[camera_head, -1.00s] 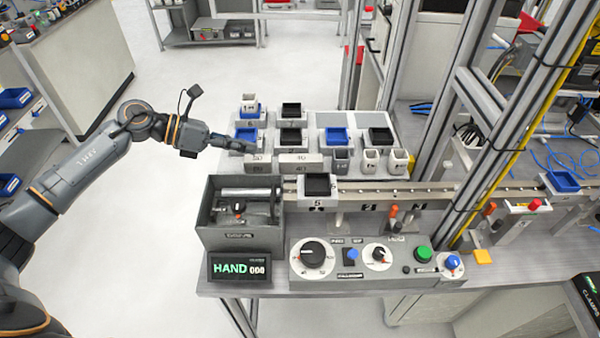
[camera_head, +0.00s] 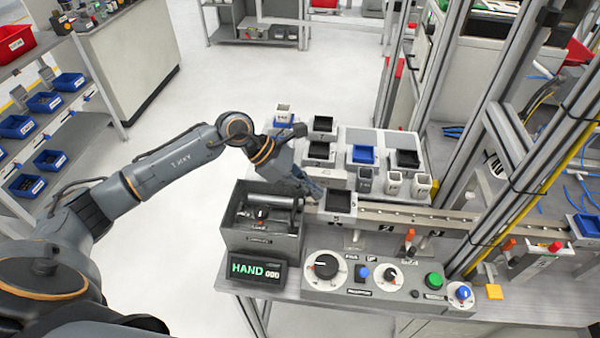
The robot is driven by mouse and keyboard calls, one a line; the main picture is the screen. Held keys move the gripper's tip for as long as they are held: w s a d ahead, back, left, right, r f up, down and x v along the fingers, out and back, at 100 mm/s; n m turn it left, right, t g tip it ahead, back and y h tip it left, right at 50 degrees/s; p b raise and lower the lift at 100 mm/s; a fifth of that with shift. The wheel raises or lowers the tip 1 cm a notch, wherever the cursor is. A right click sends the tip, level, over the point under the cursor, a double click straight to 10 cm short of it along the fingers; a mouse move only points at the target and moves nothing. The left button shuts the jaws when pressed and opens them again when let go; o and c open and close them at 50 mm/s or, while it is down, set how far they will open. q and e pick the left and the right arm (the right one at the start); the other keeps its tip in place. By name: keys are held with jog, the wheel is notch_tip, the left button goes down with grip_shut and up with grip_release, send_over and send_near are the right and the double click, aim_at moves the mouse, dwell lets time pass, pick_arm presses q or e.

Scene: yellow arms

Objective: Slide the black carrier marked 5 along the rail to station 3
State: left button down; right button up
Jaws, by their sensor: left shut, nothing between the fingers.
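The black carrier (camera_head: 340,203), a dark open tray on a pale base, sits at the left end of the rail (camera_head: 400,215) that runs to the right. Its number, legible as 5 a second ago, is hard to read now. My left gripper (camera_head: 316,190) is shut and empty, low at the left side of the carrier. Whether it touches the carrier I cannot tell. Small station marks show along the rail's front face, too blurred to read surely. My right gripper is not in view.
A grey bin (camera_head: 262,240) stands left of the carrier, close below my left gripper. Several trays and cups stand behind the rail. A control panel (camera_head: 385,280) with knobs lies in front. A blue carrier (camera_head: 587,224) is far right; a metal post (camera_head: 500,150) rises near the rail.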

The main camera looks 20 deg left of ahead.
pick_arm(q)
jog(key=shift+d+f, duration=0.1)
jog(key=shift+f, duration=0.15)
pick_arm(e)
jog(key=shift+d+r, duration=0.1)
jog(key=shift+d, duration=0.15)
pick_arm(q)
jog(key=shift+w+d+f, duration=0.1)
jog(key=shift+d, duration=0.2)
jog(key=w+d+b, duration=0.2)
jog(key=d+b, duration=0.2)
jog(key=d, duration=0.3)
jog(key=w+d+b, duration=0.2)
jog(key=d+b, duration=0.2)
jog(key=d, duration=0.4)
jog(key=w+d+b, duration=0.2)
jog(key=d+b, duration=0.2)
jog(key=d, duration=0.3)
jog(key=shift+w+d+f, duration=0.1)
jog(key=shift+w+d, duration=0.1)
jog(key=shift+d, duration=0.25)
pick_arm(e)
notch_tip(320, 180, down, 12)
pick_arm(q)
jog(key=shift+w+r, duration=0.1)
jog(key=shift+r, duration=0.15)
